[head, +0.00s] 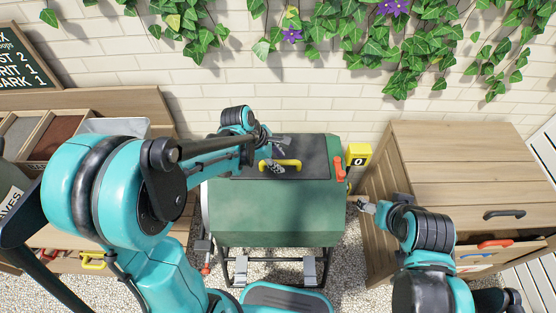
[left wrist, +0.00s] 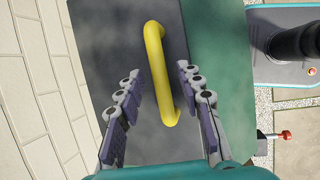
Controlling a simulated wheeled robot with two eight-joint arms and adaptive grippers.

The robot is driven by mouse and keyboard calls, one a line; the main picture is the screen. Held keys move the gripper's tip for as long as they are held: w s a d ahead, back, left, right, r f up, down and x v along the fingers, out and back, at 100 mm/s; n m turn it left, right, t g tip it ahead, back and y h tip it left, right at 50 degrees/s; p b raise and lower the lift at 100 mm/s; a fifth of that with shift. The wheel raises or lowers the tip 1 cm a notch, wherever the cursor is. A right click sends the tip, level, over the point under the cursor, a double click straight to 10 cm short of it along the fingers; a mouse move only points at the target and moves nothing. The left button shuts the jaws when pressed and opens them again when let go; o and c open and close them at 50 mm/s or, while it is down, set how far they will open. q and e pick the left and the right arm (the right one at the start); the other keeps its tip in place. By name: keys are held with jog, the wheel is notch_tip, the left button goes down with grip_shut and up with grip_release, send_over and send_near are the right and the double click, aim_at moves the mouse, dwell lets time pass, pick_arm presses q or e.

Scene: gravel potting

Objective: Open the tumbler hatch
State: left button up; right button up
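The green tumbler (head: 270,213) stands on a dark frame against the wall. Its hatch (head: 312,150) is a dark panel on top, lying flat and closed, with a yellow handle (head: 291,163). In the left wrist view the yellow handle (left wrist: 154,60) runs lengthwise between the fingers of my left gripper (left wrist: 161,75). That gripper is open, with a gap to the handle on both sides. In the head view my left gripper (head: 277,155) is over the hatch. My right gripper (head: 364,206) is beside the tumbler's right end, empty; its opening is too small to tell.
An orange-red latch (head: 339,168) sits at the hatch's right edge, near a yellow counter (head: 357,155) reading 0. A wooden cabinet (head: 455,165) stands at the right. Wooden bins (head: 65,135) and a chalkboard (head: 22,60) are at the left. Ivy hangs above.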

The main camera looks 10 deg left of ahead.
pick_arm(q)
grip_shut()
jog(key=shift+r, duration=0.1)
